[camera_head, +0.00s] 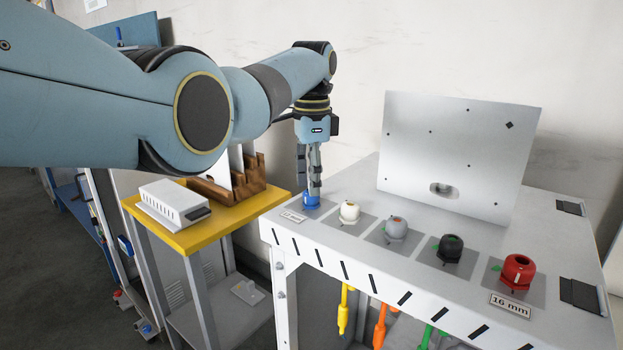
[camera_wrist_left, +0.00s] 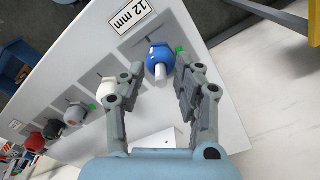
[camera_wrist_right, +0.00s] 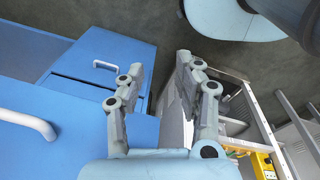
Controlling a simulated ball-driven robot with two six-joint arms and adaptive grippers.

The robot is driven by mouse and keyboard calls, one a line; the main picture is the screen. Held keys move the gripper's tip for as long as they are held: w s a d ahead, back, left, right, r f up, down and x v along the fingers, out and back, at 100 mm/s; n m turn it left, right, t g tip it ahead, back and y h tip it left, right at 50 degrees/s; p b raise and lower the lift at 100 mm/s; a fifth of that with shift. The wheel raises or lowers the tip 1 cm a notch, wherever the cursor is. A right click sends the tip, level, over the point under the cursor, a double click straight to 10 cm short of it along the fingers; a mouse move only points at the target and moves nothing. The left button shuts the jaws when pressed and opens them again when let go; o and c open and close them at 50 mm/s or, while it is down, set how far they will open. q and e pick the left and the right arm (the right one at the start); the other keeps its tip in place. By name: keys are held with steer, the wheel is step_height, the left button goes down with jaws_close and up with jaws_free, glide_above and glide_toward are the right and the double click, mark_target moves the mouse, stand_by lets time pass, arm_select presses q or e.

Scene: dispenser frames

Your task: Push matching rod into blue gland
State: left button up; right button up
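The blue gland (camera_head: 311,202) sits at the left end of a row on the grey table (camera_head: 350,258), and it also shows in the left wrist view (camera_wrist_left: 158,52). A short light-coloured rod (camera_wrist_left: 161,72) stands at its top; how deep it sits cannot be told. My left gripper (camera_head: 312,178) points down just above the blue gland. In the left wrist view its fingers (camera_wrist_left: 157,68) are apart, one on each side of the rod, with gaps showing. My right gripper (camera_wrist_right: 153,68) is open and empty, away from the glands, near blue cabinets.
White (camera_head: 349,212), grey (camera_head: 396,228), black (camera_head: 450,249) and red (camera_head: 517,271) glands continue the row. A "12 mm" label (camera_wrist_left: 128,16) lies by the blue gland. A panel (camera_head: 455,150) stands behind. A yellow-topped stand (camera_head: 205,232) with a wooden rack (camera_head: 215,190) is at left.

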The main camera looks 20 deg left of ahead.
arm_select(q)
step_height(320, 180, up, 9)
steer(key=b, duration=0.3)
steer(key=shift+r, duration=0.15)
step_height(320, 180, up, 3)
steer(key=shift+s+p, duration=0.1)
steer(key=shift+p, duration=0.4)
